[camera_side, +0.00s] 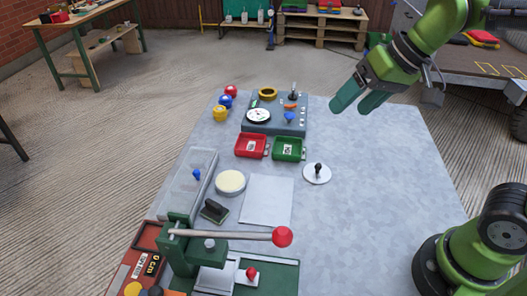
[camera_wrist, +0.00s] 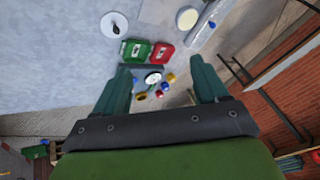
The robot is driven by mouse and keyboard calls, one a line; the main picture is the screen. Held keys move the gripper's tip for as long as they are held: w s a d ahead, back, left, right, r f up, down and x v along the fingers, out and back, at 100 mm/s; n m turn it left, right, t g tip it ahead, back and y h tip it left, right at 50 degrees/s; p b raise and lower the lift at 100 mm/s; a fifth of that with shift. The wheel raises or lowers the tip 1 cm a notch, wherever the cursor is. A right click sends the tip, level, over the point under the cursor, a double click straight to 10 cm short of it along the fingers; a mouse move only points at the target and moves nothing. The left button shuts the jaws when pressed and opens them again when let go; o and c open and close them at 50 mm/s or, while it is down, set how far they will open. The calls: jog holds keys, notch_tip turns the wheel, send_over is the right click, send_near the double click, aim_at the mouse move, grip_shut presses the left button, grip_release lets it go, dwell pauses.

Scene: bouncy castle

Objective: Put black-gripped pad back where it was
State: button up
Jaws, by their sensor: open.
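A white round pad with a black upright grip (camera_side: 317,174) stands on the grey table, right of the white sheet. It also shows at the upper left of the wrist view (camera_wrist: 114,24). A dark block-like pad (camera_side: 214,211) lies left of the sheet; its details are too small to tell which pad is the one named. My gripper (camera_side: 360,106) is open and empty, high above the far right of the table, apart from both pads. In the wrist view its two green fingers (camera_wrist: 162,68) are spread with nothing held between them.
The white sheet (camera_side: 267,201) is bare. Beside it are a cream disc (camera_side: 230,182), a red tray (camera_side: 250,145) and a green tray (camera_side: 288,148). A grey panel with knobs (camera_side: 275,124) stands behind. A press with a red-ended lever (camera_side: 230,236) is in front. The table's right is clear.

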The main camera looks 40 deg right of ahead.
jog(key=s+d+f+m+t, duration=0.1)
jog(key=s+d+f+t, duration=0.1)
jog(key=s, duration=0.4)
jog(key=shift+d+f+m+h, duration=0.3)
jog(key=shift+d+h, duration=0.1)
jog(key=shift+d, duration=0.2)
